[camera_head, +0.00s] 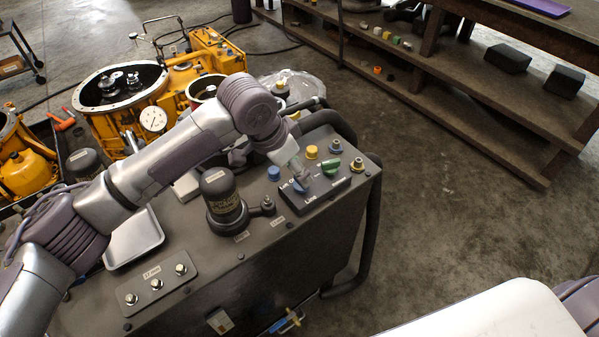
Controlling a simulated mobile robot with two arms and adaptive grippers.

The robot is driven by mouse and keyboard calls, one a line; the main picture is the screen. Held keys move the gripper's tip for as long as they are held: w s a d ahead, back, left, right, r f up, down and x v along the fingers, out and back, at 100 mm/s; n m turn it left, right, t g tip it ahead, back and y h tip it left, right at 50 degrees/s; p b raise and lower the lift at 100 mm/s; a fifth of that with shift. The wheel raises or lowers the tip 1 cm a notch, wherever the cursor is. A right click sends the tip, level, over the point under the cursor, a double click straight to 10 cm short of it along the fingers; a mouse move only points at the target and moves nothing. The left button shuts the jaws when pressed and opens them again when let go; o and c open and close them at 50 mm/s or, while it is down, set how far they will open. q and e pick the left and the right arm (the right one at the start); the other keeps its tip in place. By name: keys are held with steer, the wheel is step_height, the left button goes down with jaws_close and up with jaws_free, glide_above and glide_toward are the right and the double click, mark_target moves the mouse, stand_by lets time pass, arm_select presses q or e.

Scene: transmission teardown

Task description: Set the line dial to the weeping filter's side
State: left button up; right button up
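A dark control box (322,186) stands on the bench top, with a small label that appears to read "Line" on its front edge. A green knob (331,167) sits on its top. My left gripper (301,180) points down at the left part of this box, beside the green knob. Its fingertips are small and dark there, so I cannot tell whether they are open or touch a dial. A black filter canister (220,190) with a printed label stands left of the box. I cannot see any weeping on it. My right gripper is out of view.
A blue knob (274,173) and a yellow knob (312,152) stand close to my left gripper. A metal tray (134,239) and a plate with several fittings (155,284) lie nearer. Yellow transmission housings (172,82) stand behind. A wooden shelf (480,95) is at back right, with open floor before it.

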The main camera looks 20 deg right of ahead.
mark_target(299, 185)
arm_select(q)
steer(key=x, duration=0.3)
steer(key=shift+d+f, duration=0.1)
steer(key=shift+f, duration=0.1)
steer(key=shift+d+f, duration=0.15)
steer(key=shift+f, duration=0.2)
steer(key=shift+c, duration=0.2)
steer(key=c, duration=0.8)
steer(key=shift+c, duration=1.6)
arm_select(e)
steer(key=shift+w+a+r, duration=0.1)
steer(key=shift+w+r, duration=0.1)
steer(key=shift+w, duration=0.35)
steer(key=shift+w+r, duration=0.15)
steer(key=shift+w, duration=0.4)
